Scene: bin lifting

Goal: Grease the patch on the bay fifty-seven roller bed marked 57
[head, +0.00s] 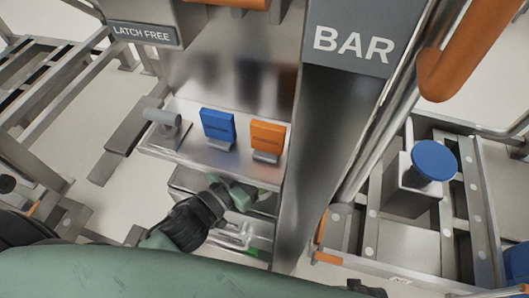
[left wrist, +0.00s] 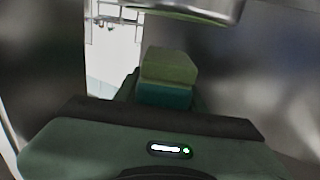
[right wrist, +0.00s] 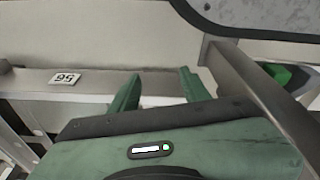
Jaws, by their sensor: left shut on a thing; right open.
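My left gripper (head: 235,193) is below the front edge of a metal shelf (head: 185,150) in the head view. In the left wrist view it is shut on a small block (left wrist: 168,68), olive on top and teal below. My right gripper (right wrist: 158,92) is open, with nothing between its green fingers, in front of a pale ledge. A placard on that ledge (right wrist: 66,78) appears upside down and seems to read 56. I see no 57 mark and cannot make out a grease patch.
A blue block (head: 218,126) and an orange block (head: 267,138) stand on the shelf beside a grey knob (head: 160,118). A metal post (head: 335,110) marked BAR rises right of them. A blue-capped post (head: 434,160) stands in a railed frame at right. A LATCH FREE sign (head: 142,33) is upper left.

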